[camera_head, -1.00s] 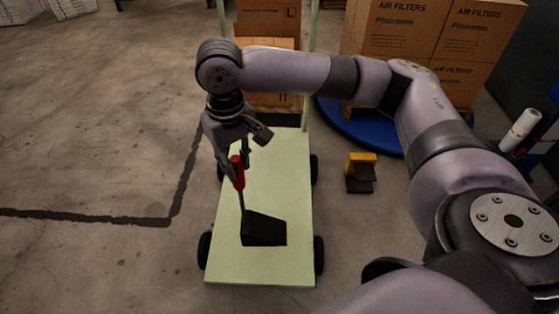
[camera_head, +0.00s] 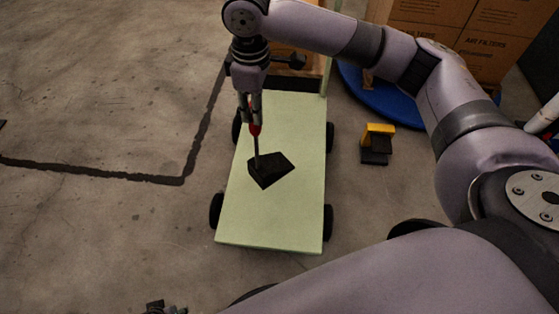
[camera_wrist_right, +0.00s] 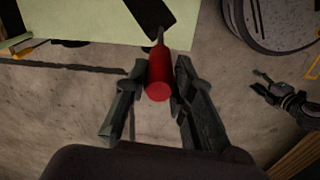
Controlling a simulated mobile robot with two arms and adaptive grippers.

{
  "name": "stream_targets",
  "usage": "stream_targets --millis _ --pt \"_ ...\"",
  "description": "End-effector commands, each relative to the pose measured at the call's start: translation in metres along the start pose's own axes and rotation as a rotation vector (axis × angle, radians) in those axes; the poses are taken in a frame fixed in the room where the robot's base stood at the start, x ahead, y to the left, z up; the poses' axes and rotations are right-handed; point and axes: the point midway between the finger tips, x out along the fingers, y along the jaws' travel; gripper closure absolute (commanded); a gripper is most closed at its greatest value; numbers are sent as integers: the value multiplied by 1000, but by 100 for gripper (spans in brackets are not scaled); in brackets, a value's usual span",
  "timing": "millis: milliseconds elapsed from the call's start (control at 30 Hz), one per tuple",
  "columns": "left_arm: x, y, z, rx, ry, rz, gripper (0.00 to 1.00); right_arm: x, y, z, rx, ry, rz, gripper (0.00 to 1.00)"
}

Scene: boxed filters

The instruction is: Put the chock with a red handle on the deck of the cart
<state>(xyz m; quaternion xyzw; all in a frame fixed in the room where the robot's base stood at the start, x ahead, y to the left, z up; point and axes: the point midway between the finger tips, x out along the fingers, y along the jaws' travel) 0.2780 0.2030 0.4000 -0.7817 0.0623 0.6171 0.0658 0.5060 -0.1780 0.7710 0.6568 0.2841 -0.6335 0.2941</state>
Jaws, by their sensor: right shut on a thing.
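The chock, a black block (camera_head: 271,170) on a thin rod with a red handle (camera_head: 255,130), is over the middle of the pale green cart deck (camera_head: 275,220). My right gripper (camera_head: 251,115) is shut on the red handle from above. In the right wrist view the fingers (camera_wrist_right: 155,90) flank the red handle (camera_wrist_right: 160,80), and the black block (camera_wrist_right: 150,10) shows at the top over the deck (camera_wrist_right: 90,25). Whether the block touches the deck I cannot tell. My left gripper (camera_head: 165,308) shows only partly at the bottom edge; its opening is unclear.
Stacked air filter boxes (camera_head: 480,40) stand on a blue round base (camera_head: 375,95) at the back right. The floor left of the cart is clear, with a dark line across it.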

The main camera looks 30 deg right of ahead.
Motion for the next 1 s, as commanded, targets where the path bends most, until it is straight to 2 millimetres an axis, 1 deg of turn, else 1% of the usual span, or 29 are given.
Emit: stream_targets --millis 200,500,600,800,933,1000 --pt "7 1 3 1 -3 1 54 2 9 -14 -332 6 4 100" --pt "17 1 6 2 -4 2 54 11 18 -28 -789 2 -3 100" --pt "20 1 7 2 -5 2 54 13 21 -32 -918 0 -5 100" --pt "24 1 7 3 -2 1 54 18 23 -36 -1099 -2 -13 100" --pt "26 1 9 3 -6 2 54 21 24 -37 -1152 -2 -16 100" --pt "28 1 11 3 -13 2 54 28 24 -37 -1164 -3 -17 100"
